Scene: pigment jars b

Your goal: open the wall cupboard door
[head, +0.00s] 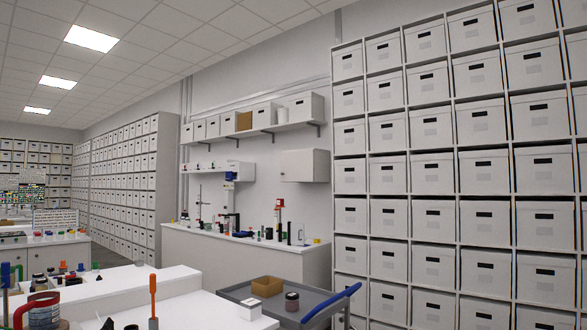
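The wall cupboard (298,165) is a small plain white box fixed to the back wall, right of centre in the head view. It hangs above the far white bench (225,258) and just left of the tall shelving. Its front looks shut, and I see no gap along its edges. Neither of my grippers is in the picture.
A white worktop (205,312) with tools is nearest me. Box-filled shelving (335,120) fills the right side.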

